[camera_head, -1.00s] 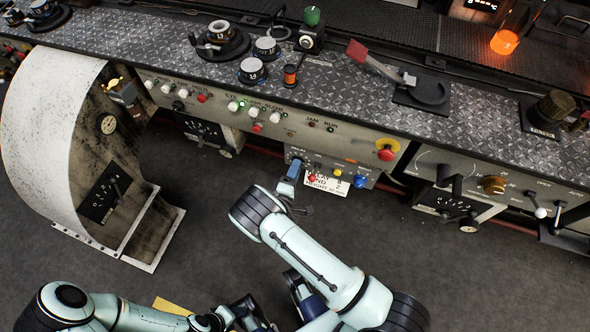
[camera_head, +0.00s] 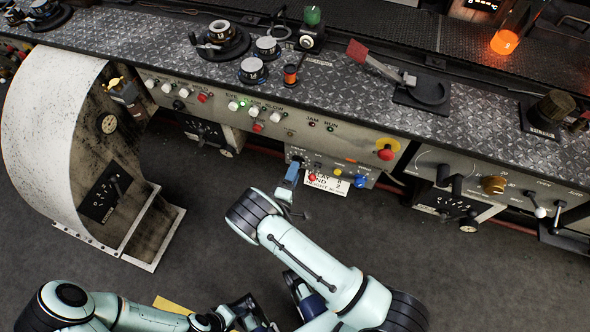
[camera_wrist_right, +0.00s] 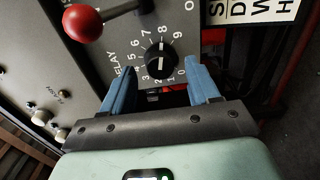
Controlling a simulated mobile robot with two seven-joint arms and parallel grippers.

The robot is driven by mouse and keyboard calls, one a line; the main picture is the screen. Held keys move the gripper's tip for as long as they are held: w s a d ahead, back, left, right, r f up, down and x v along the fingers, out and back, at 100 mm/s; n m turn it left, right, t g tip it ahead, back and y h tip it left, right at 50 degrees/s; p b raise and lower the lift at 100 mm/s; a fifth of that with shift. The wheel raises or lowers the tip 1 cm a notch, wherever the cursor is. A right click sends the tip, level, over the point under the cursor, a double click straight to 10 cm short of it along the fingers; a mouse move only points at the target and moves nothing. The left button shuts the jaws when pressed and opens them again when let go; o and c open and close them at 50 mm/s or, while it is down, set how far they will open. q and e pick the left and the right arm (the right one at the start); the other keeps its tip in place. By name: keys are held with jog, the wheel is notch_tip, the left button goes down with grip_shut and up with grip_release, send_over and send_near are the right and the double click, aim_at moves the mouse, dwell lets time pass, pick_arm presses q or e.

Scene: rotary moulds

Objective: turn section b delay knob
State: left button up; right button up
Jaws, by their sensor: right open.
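The delay knob (camera_wrist_right: 160,60) is a round black knob on a grey panel in the right wrist view. It has a "DELAY" label and a ring of white numbers; its white mark points near 8. My right gripper (camera_wrist_right: 159,68) is open, its two blue fingers on either side of the knob's lower part. I cannot tell whether they touch it. In the head view the right gripper (camera_head: 290,176) is at the left end of the small grey panel (camera_head: 318,165), hiding the knob there. My left gripper (camera_head: 246,313) is low in the head view, partly hidden.
A red ball-ended lever (camera_wrist_right: 84,22) stands close to the left finger in the wrist view. A white label (camera_head: 327,184) hangs from the small panel. A red button (camera_head: 386,154) and levers (camera_head: 449,183) lie to the right. The floor in front is clear.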

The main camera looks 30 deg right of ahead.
jog(key=v, duration=1.1)
jog(key=shift+s+a+p, duration=0.25)
jog(key=shift+p, duration=0.05)
